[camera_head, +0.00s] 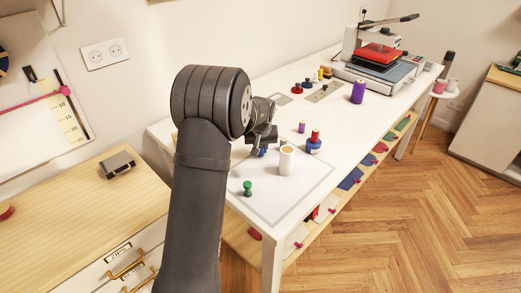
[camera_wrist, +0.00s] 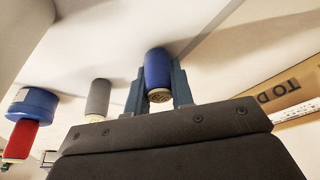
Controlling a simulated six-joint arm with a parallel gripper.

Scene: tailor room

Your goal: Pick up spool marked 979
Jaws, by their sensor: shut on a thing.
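My gripper (camera_wrist: 158,88) is shut on a blue spool (camera_wrist: 158,68), with one finger on each side of it. In the head view my gripper (camera_head: 263,146) is low over the white table, and a little blue shows below it. No number can be read on the spool, and I cannot tell whether it touches the table. A white spool (camera_head: 286,161) stands close to the right of my gripper. A wide blue spool (camera_head: 314,147) with a red spool (camera_head: 315,135) on top stands farther right.
A green spool (camera_head: 247,188) stands near the table's front edge. A small purple spool (camera_head: 301,127) and a larger purple one (camera_head: 358,91) stand farther back. A heat press (camera_head: 378,62) is at the far end. A grey spool (camera_wrist: 98,98) shows beside my gripper in the wrist view.

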